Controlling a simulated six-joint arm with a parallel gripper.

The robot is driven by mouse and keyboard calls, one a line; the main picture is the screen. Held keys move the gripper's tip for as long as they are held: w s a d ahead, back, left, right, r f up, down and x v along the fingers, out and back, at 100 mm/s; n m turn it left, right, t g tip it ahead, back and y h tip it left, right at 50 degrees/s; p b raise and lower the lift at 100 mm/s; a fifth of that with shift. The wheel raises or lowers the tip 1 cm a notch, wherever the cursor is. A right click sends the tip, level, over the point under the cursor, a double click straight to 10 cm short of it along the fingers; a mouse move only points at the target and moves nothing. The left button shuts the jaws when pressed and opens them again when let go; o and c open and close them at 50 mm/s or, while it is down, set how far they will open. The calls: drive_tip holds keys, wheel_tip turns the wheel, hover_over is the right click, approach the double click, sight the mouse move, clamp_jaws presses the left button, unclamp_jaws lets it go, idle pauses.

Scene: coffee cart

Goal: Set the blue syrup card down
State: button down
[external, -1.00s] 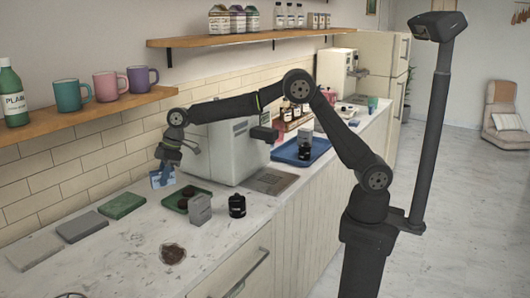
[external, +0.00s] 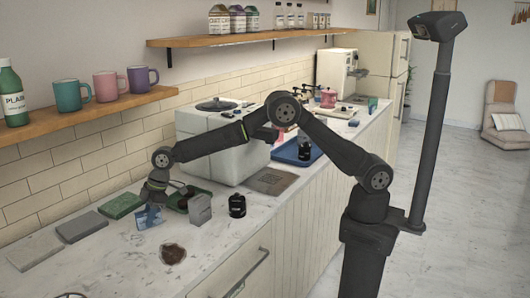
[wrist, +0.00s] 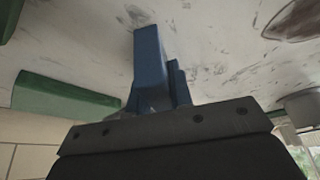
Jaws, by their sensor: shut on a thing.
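The blue syrup card (external: 148,218) is held upright below my gripper (external: 156,201), low over the marble counter, in front of the green slab (external: 120,205). I cannot tell whether its lower edge touches the counter. My gripper is shut on the card. In the wrist view the blue card (wrist: 150,62) juts out from the jaws toward the counter, and part of it is hidden by the gripper body.
A dark grey slab (external: 82,227) and a light grey slab (external: 34,250) lie left of the green one. A grey upright block (external: 200,210), a black jar (external: 237,205) and a green tray (external: 178,203) are to the right.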

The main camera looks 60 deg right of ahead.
drive_tip(key=c, duration=1.3)
unclamp_jaws()
drive_tip(key=shift+f, duration=0.1)
drive_tip(key=shift+d+r, duration=0.1)
drive_tip(key=shift+r, duration=0.35)
drive_tip(key=v, duration=1.1)
drive_tip(key=shift+r, duration=0.2)
drive_tip(key=shift+d, duration=0.1)
